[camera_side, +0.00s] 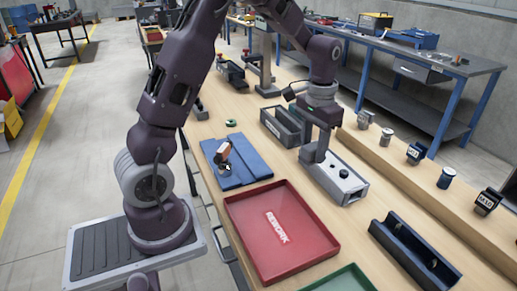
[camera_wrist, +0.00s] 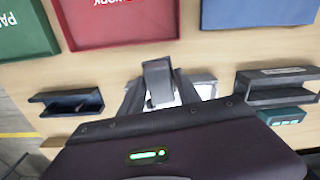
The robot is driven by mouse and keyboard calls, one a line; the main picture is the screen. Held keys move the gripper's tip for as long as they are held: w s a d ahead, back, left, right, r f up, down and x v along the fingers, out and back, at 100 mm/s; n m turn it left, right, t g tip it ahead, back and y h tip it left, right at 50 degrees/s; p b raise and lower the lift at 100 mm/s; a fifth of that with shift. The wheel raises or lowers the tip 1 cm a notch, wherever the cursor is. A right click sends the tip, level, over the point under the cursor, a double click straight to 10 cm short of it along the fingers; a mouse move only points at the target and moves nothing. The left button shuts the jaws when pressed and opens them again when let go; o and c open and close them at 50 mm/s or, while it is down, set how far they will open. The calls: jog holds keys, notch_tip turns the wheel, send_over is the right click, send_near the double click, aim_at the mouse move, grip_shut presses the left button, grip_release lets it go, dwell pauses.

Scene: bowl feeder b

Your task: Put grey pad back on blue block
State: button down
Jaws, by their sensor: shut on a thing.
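My gripper (camera_side: 316,153) is low over the left end of a light grey fixture (camera_side: 349,187) with a black knob. In the wrist view my gripper (camera_wrist: 158,92) is shut on a small grey piece, which I take to be the grey pad (camera_wrist: 157,72). Whether the piece touches the fixture is not clear. A flat blue board (camera_side: 252,170) lies left of the gripper, with a small orange and white object (camera_side: 223,152) on it. It is the only clear blue slab; I cannot tell whether it is the blue block.
A red REWORK tray (camera_side: 312,253) lies in front, with a green tray (camera_side: 345,281) beyond its near edge. A dark grey bin (camera_side: 285,128) stands behind the gripper, a dark blue bin (camera_side: 402,247) at right. A raised wooden ledge (camera_side: 400,172) with small items runs along the right.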

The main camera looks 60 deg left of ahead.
jog(key=s+a+n, duration=0.2)
jog(key=a+n, duration=0.2)
jog(key=a, duration=1)
jog(key=n, duration=0.3)
send_over(244, 146)
jog(key=shift+n, duration=0.3)
notch_tip(244, 146, down, 9)
jog(key=shift+s+d+f, duration=0.1)
jog(key=shift+f, duration=0.2)
jog(key=c, duration=0.9)
grip_release()
jog(key=shift+f, duration=0.15)
jog(key=shift+o, duration=0.2)
